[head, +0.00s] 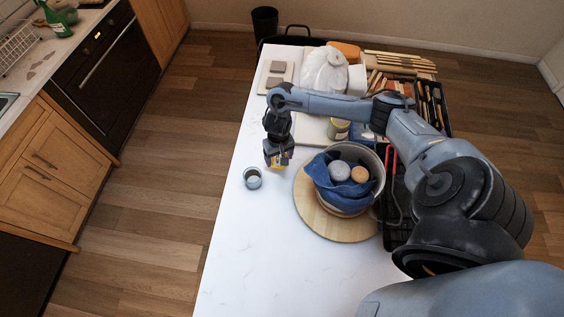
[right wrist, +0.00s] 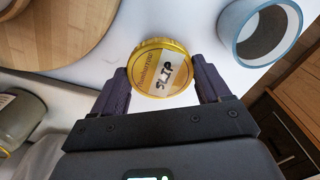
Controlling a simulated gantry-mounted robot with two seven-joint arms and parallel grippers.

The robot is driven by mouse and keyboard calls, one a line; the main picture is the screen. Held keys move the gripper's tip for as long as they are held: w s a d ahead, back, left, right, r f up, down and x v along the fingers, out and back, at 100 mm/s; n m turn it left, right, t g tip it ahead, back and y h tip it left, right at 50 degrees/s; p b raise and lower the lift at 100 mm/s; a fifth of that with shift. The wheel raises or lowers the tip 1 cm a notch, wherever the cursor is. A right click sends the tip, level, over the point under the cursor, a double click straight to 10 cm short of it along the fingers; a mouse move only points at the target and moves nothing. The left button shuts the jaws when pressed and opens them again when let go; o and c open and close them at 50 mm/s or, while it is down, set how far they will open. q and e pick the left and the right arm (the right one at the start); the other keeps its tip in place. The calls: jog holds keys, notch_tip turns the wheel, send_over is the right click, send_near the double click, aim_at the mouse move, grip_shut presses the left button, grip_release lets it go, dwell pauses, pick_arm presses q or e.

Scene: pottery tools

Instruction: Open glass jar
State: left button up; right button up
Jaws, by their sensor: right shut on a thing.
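My right gripper (head: 278,160) is over the left part of the white table. It is shut on a round yellow lid (right wrist: 160,68) labelled "SLIP", held by its sides between the two fingers. The lid also shows under the fingers in the head view (head: 280,164). The glass jar (head: 252,178) stands just left and in front of the gripper, near the table's left edge. It has no lid on, and its open mouth shows in the right wrist view (right wrist: 262,30). The lid is apart from the jar. My left gripper is not in view.
A round wooden board (head: 352,232) carries a bowl with a blue cloth (head: 345,198) to the right. Another jar (head: 338,129) stands behind it. A black crate (head: 396,232) is farther right. The table's front left (head: 250,250) is clear.

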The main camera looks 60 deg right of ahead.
jog(key=shift+f, duration=2.4)
jog(key=o, duration=1.1)
